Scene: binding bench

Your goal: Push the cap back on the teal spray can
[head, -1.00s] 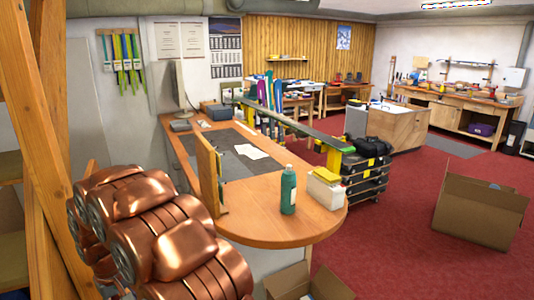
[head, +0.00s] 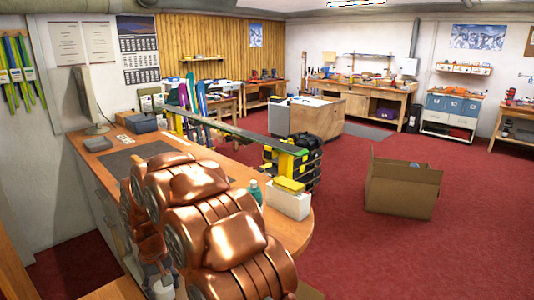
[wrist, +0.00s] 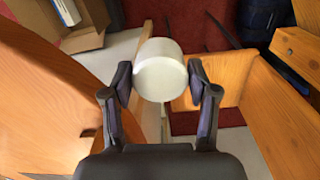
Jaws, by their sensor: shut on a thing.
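The teal spray can (head: 254,188) stands on the wooden counter in the head view, near its rounded end. My copper arm hides its lower part; its narrower top shows bare. In the wrist view my gripper (wrist: 160,78) is shut on a white round cap (wrist: 159,68), one fingertip on each side. The cap is held in the air, well away from the can. A small white piece at the bottom of the head view (head: 163,289) looks like the same cap, below the counter's near side. The can is not seen in the wrist view.
The counter (head: 297,234) bears a white box (head: 288,204) with a yellow top right beside the can. A monitor (head: 90,98) stands farther back. An open cardboard box (head: 402,190) sits on the red floor. Wooden boards (wrist: 45,80) lie close around my gripper in the wrist view.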

